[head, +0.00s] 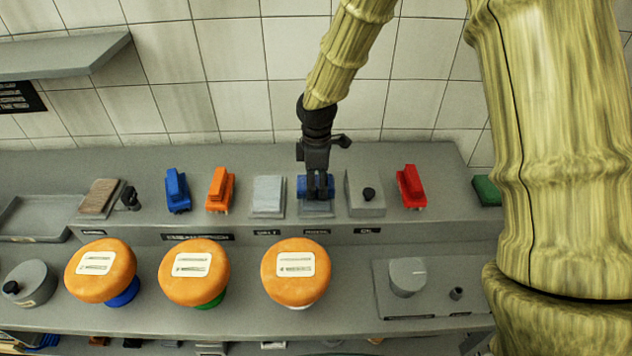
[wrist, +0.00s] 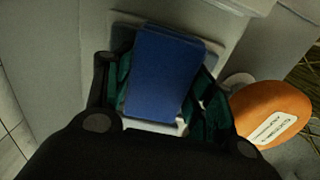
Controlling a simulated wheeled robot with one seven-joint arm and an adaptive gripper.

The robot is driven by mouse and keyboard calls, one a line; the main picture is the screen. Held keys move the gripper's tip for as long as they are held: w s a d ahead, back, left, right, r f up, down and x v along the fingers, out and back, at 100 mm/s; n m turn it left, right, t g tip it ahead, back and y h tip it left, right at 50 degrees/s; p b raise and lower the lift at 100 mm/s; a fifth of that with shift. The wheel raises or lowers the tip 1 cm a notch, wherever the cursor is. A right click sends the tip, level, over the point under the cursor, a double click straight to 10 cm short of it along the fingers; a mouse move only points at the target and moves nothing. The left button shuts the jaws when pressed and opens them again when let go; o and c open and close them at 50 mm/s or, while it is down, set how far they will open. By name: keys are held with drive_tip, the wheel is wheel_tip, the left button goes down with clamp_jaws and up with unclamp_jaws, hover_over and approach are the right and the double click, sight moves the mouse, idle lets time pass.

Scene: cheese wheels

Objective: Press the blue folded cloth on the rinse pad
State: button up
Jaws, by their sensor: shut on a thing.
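The blue folded cloth (head: 303,187) is between the fingers of my gripper (head: 317,194) in the head view. In the wrist view the cloth (wrist: 165,70) fills the space between the two dark green finger pads. My gripper is shut on it and points down. In the wrist view the pad's pale edge (wrist: 152,125) shows around the cloth. I cannot tell whether the cloth touches the pad, as cloth and fingers hide most of it.
A pale pad (head: 268,194) is left of the gripper and a grey box with a black knob (head: 365,194) is right. Blue (head: 177,191), orange (head: 219,190) and red (head: 411,187) handled tools stand along the shelf. Orange cheese wheels (head: 296,272) sit in front, lower down.

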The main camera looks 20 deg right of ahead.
sight(317, 181)
drive_tip(key=shift+s, duration=0.1)
idle(0.3)
drive_tip(key=shift+r+p, duration=2.9)
drive_tip(key=shift+r, duration=0.55)
